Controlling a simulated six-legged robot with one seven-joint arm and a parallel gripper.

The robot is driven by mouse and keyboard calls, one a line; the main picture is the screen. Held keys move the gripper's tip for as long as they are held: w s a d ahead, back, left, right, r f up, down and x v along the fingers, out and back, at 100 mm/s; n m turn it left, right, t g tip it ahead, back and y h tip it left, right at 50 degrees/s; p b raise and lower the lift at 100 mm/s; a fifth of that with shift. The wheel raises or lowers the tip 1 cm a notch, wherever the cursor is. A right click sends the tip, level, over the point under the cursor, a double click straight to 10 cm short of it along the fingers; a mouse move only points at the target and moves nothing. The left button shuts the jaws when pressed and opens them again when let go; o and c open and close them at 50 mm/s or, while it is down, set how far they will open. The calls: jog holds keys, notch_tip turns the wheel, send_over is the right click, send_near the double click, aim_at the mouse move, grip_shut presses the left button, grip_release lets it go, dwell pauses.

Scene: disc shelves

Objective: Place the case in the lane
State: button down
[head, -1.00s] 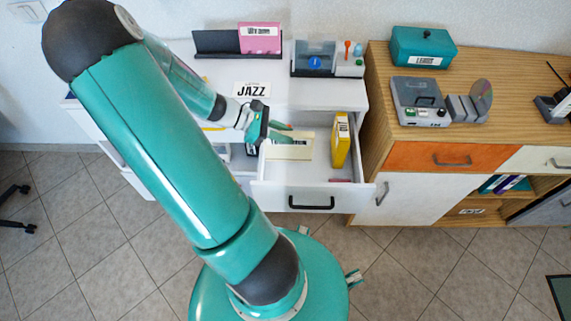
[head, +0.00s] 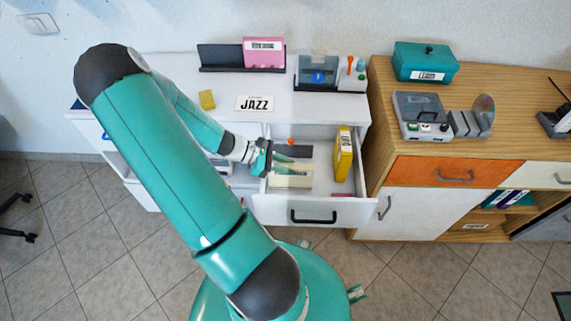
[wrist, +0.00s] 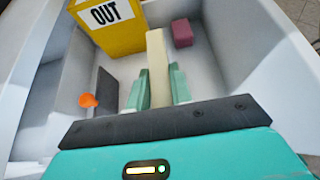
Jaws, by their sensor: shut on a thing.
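My gripper (wrist: 158,90) is shut on a cream case (wrist: 157,50), which stands on edge between the green fingers in the wrist view. In the head view the gripper (head: 273,162) is over the open white drawer (head: 268,211), and the cream case (head: 292,179) shows beside it, towards the drawer front. A dark grey strip (head: 294,152) lies behind the case in the drawer; it also shows left of the fingers in the wrist view (wrist: 104,88). I cannot tell which part is the lane, or whether the case touches the drawer floor.
A yellow box marked OUT (wrist: 108,30) stands in the drawer, right of the case in the head view (head: 343,155). A pink block (wrist: 182,33) and an orange ball (wrist: 88,100) are also inside. A JAZZ card (head: 255,103) lies on the cabinet top.

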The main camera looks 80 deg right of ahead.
jog(key=c, duration=1.3)
grip_release()
jog(key=shift+o, duration=0.2)
jog(key=shift+r, duration=0.15)
jog(key=v, duration=1.2)
jog(key=shift+w, duration=0.1)
